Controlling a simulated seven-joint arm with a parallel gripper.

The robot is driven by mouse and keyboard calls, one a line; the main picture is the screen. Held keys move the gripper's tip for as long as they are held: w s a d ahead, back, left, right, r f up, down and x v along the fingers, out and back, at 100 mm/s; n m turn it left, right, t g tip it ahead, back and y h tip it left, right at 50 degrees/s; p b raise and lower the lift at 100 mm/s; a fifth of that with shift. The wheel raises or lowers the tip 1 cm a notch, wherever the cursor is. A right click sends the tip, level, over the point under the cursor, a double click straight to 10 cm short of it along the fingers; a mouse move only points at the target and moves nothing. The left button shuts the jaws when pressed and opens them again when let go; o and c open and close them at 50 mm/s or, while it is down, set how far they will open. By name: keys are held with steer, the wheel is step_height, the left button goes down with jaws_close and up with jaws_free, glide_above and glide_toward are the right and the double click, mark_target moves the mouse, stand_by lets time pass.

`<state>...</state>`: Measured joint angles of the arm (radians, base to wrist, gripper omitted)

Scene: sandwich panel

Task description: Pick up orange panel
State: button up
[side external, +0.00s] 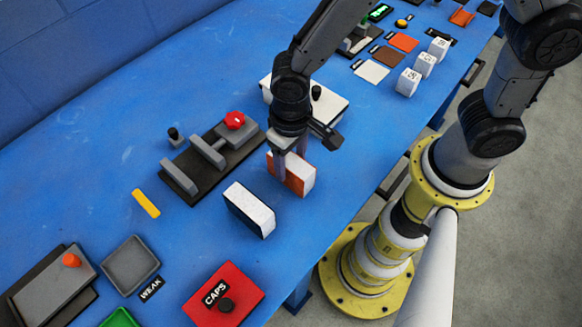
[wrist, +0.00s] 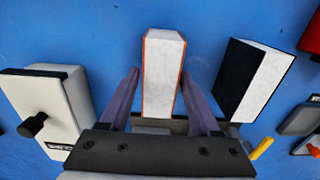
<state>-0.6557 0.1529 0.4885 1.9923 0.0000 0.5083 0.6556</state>
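The orange panel (side external: 296,174) is a white block with orange faces, standing upright on the blue table. In the wrist view the orange panel (wrist: 162,72) shows its white edge with thin orange borders. My gripper (side external: 287,158) points down at the panel. How far down the fingers reach along the panel is hard to tell.
A black-faced white panel (side external: 250,210) stands close by, toward the front left. A grey fixture with a red knob (side external: 234,121) is behind it to the left. A white box with a black knob (wrist: 45,105) is on the other side. A red CAPS box (side external: 224,294) sits nearer the camera.

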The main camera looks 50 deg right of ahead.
jaws_close()
steer(key=shift+r, duration=0.1)
